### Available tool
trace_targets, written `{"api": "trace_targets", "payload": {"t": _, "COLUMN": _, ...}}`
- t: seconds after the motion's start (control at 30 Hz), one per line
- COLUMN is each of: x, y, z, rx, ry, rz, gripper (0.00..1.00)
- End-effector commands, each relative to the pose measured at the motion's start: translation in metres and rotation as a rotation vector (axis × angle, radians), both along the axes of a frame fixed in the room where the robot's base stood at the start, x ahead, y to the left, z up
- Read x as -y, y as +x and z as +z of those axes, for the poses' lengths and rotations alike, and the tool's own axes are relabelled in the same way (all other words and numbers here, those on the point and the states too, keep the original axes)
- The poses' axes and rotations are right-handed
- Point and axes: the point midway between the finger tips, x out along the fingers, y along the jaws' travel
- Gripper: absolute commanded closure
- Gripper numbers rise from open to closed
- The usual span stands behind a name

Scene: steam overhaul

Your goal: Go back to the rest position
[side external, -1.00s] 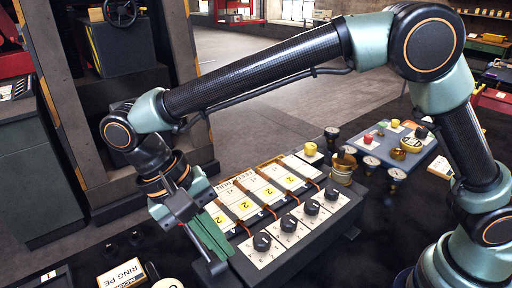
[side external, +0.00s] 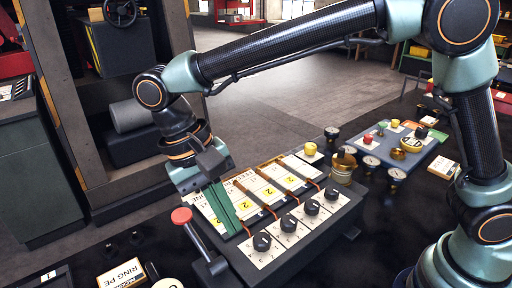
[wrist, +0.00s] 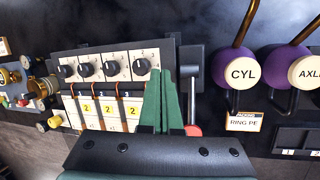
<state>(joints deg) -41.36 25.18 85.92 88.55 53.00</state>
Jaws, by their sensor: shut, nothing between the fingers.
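My gripper (side external: 224,208) is shut and empty, its green fingers together, above the near left end of the dark test panel (side external: 318,222). In the wrist view the green fingers (wrist: 170,100) stand side by side in front of the panel's right end. The panel carries several black knobs (side external: 262,241) and white cards with yellow "2" labels (side external: 270,192). A lever with a red knob (side external: 181,215) stands at the panel's near left end, beside the fingers. In the wrist view the red knob (wrist: 193,131) is partly hidden by my gripper.
A blue-grey board (side external: 405,145) with small coloured parts lies to the right of the panel. A brass cup (side external: 344,170) stands at the panel's far end. A "RING PE" box (side external: 122,274) lies in front. Purple "CYL" (wrist: 243,72) and "AXL" (wrist: 308,72) pieces show in the wrist view.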

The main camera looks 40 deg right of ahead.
Motion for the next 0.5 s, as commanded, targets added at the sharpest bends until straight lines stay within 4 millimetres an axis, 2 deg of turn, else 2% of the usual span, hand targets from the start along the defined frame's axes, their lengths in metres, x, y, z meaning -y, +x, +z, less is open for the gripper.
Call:
{"api": "trace_targets", "payload": {"t": 0.03, "x": 0.016, "y": 0.007, "z": 0.01, "rx": 0.027, "ry": 0.041, "rz": -0.001, "gripper": 1.0}}
{"api": "trace_targets", "payload": {"t": 0.2, "x": 0.069, "y": 0.021, "z": 0.033, "rx": 0.133, "ry": 0.162, "rz": 0.032, "gripper": 1.0}}
{"api": "trace_targets", "payload": {"t": 0.5, "x": 0.16, "y": 0.02, "z": 0.056, "rx": 0.381, "ry": 0.274, "rz": 0.114, "gripper": 1.0}}
